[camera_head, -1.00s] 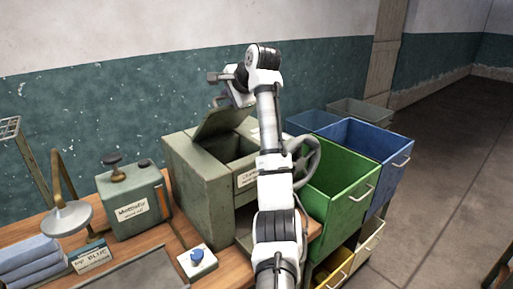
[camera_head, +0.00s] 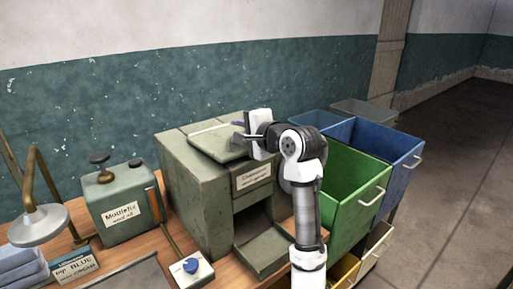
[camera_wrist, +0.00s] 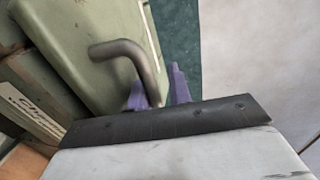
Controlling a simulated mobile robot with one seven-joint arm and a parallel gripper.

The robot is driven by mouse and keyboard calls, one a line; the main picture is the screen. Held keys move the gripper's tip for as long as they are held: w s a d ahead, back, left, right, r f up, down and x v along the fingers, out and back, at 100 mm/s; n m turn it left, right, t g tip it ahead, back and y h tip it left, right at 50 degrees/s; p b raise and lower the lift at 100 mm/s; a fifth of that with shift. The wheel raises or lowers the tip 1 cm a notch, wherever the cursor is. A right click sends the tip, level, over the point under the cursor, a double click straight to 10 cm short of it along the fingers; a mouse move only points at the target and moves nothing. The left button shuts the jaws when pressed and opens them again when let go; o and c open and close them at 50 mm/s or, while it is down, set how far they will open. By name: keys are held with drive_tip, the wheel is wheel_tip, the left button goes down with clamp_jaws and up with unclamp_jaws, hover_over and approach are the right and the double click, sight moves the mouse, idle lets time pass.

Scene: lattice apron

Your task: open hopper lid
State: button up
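The grey-green hopper (camera_head: 195,195) stands on the bench in the head view, with a paper label on its front. Its lid (camera_head: 212,142) lies low over the top, flat or nearly flat; I cannot tell whether it is fully down. My gripper (camera_head: 243,132) is at the lid's right side. In the wrist view, the lid (camera_wrist: 95,65) carries a bent bar handle (camera_wrist: 125,48), which looks blurred. The purple fingers of my gripper (camera_wrist: 159,94) stand apart, with the handle's lower end between or just in front of them. I see no clear grip on it.
A green bin (camera_head: 352,188) and a blue bin (camera_head: 385,145) stand right of the hopper. A green labelled canister (camera_head: 122,205), a blue-knobbed box (camera_head: 196,268) and a lamp-like stand (camera_head: 38,226) are on the left. Floor at the right is clear.

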drive_tip(key=f, duration=0.1)
drive_tip(key=f+b, duration=0.2)
drive_tip(key=shift+s+d, duration=0.3)
drive_tip(key=shift+s, duration=0.1)
drive_tip(key=r+v, duration=0.1)
drive_tip(key=v, duration=0.5)
drive_tip(key=shift+a+b, duration=0.2)
drive_tip(key=shift+b, duration=0.15)
